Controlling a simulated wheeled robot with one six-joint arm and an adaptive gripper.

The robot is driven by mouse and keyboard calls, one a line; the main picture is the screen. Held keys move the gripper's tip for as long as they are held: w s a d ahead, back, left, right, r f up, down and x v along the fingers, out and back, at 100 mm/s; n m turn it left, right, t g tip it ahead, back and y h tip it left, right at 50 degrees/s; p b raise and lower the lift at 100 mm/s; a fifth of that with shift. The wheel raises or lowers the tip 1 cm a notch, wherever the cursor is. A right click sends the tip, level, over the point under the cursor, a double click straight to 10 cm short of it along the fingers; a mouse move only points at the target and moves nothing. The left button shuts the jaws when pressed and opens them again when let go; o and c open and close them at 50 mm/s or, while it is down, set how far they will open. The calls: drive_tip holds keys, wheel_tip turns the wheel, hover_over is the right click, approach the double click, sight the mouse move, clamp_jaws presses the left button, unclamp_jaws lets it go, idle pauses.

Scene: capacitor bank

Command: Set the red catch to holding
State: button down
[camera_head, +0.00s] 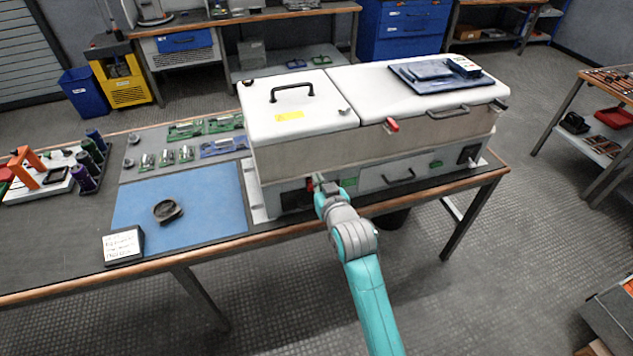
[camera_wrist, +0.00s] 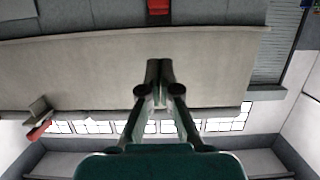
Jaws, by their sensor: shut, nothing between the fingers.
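The red catch (camera_head: 392,125) is a small red lever on the upper front edge of a large white-lidded cabinet (camera_head: 310,145), close to the seam between its two lids. It stands out from the edge at a slant. In the wrist view the red lever (camera_wrist: 39,130) is at the lower left, apart from my fingers. My gripper (camera_head: 322,187) is low at the cabinet's front, left of and below the catch. Its fingers (camera_wrist: 158,68) are together and empty, before the plain beige front band. Whether they touch the cabinet cannot be told.
A red part (camera_head: 310,185) on the lower front panel is beside my gripper; a red part also shows at the wrist view's top (camera_wrist: 158,7). Handles (camera_head: 449,112) jut from the front. A blue tray (camera_head: 430,76) lies on the right lid. A blue mat (camera_head: 180,210) is left.

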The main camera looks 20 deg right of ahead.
drive_tip(key=v, duration=0.7)
idle(0.4)
drive_tip(key=s+f, duration=0.5)
drive_tip(key=s, duration=0.6)
drive_tip(key=s+f, duration=0.5)
drive_tip(key=s, duration=0.6)
drive_tip(key=f+v, duration=0.1)
drive_tip(key=v, duration=2.3)
drive_tip(key=shift+f, duration=0.2)
drive_tip(key=shift+s, duration=0.1)
